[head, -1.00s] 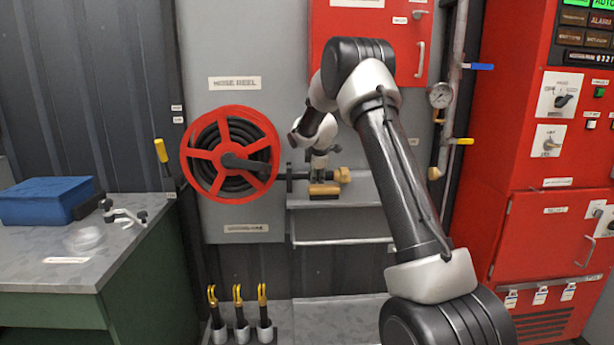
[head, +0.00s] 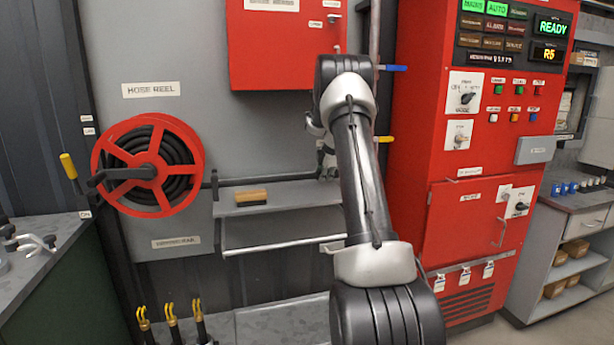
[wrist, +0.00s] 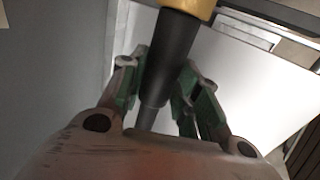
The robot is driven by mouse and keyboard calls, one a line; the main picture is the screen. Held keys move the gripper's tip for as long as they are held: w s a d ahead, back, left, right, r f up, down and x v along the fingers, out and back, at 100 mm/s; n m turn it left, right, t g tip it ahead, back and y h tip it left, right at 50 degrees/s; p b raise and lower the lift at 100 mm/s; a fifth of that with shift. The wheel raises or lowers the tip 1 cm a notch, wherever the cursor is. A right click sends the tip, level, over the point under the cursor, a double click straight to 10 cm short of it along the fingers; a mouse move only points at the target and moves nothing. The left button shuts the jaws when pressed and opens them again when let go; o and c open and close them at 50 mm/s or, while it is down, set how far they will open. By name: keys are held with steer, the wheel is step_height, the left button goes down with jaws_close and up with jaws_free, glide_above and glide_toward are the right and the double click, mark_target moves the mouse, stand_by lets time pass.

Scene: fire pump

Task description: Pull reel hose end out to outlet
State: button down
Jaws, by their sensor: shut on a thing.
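The hose reel (head: 147,166) is a red spoked wheel with black hose coiled inside, on the grey wall panel at the left of the head view. A straight dark stretch of hose (head: 265,181) runs right from a guide beside the reel, above the shelf, to behind my arm. In the wrist view, my gripper (wrist: 163,72) is shut on the black hose end (wrist: 170,55). A brass-yellow coupling (wrist: 190,6) tops it, cut by the picture edge. In the head view my arm hides most of the gripper and the coupling. No outlet is clearly visible.
A grey shelf (head: 285,200) below the hose carries a wooden-topped block (head: 251,197). A blue lever (head: 396,68) and a yellow lever (head: 384,139) stick out beside my arm. The red control cabinet (head: 418,150) stands close on the right. Yellow-tipped tools (head: 172,320) stand low at left.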

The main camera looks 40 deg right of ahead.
steer(key=shift+s+d, duration=0.25)
steer(key=shift+d, duration=0.35)
steer(key=shift+s+d, duration=0.25)
steer(key=shift+d, duration=0.35)
steer(key=c, duration=1)
jaws_free()
steer(key=shift+d, duration=0.15)
steer(key=shift+c, duration=0.2)
steer(key=shift+s+r, duration=0.1)
steer(key=shift+r, duration=0.15)
steer(key=v, duration=1.1)
steer(key=shift+s+r, duration=0.15)
steer(key=shift+r, duration=0.05)
